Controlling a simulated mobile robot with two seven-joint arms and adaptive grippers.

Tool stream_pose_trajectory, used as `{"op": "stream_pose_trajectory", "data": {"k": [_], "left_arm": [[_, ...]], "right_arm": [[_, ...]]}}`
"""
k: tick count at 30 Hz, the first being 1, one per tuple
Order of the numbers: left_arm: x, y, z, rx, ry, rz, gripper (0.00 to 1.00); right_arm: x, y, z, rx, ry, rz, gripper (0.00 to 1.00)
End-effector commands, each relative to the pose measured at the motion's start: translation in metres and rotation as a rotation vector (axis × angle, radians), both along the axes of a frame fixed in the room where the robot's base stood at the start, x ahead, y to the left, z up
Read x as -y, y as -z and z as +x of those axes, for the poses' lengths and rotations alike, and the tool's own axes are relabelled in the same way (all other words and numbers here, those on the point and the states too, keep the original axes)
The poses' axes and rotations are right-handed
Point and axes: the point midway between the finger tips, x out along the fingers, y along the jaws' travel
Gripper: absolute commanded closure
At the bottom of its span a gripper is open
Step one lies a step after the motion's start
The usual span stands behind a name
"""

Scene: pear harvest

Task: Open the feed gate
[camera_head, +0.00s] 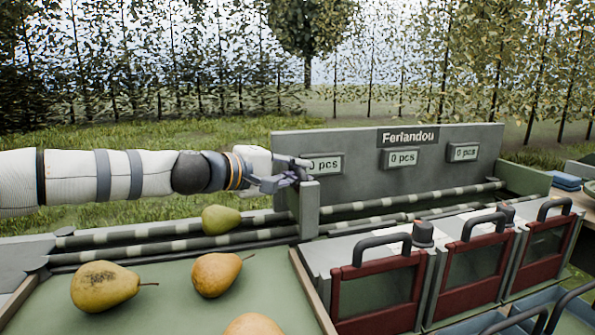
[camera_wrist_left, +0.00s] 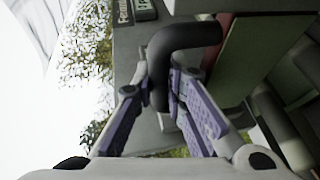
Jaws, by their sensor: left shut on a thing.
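The feed gate (camera_head: 307,210) is a grey upright panel standing across the roller lane, in front of the grey sign board. My left gripper (camera_head: 297,173) reaches in from the left at the gate's top edge. In the left wrist view, its purple-padded fingers (camera_wrist_left: 160,98) are shut on a dark bent handle (camera_wrist_left: 185,40). In the head view the gripper hides the handle. A green pear (camera_head: 221,219) rests on the rollers left of the gate. My right gripper is out of view.
Several pears, such as this yellow one (camera_head: 105,286), lie on the green tray (camera_head: 180,316) at front left. Three red-framed doors (camera_head: 378,292) with dark handles stand right of the gate. The sign board (camera_head: 355,181) carries displays reading "0 pcs". Rollers beyond the gate look empty.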

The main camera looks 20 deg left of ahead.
Motion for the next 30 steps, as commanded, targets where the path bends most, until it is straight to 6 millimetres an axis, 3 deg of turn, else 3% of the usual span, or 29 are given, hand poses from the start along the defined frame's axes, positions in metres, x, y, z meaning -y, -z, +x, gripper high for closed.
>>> {"op": "stream_pose_trajectory", "data": {"k": [7, 10, 23, 24, 30], "left_arm": [[0.000, -0.062, -0.002, 0.023, -0.002, 0.000, 1.00], [0.000, -0.078, -0.002, 0.021, -0.002, 0.001, 1.00], [0.000, -0.075, 0.000, 0.004, 0.000, 0.001, 1.00], [0.000, -0.075, 0.000, 0.004, 0.000, 0.001, 0.79], [0.000, -0.074, 0.000, 0.002, -0.001, 0.001, 0.79]], "right_arm": [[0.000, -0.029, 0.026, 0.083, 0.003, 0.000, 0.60], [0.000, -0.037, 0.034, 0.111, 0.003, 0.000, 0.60], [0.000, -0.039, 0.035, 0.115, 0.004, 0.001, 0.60], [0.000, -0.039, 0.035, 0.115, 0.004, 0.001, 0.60], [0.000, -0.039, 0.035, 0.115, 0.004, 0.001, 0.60]]}}
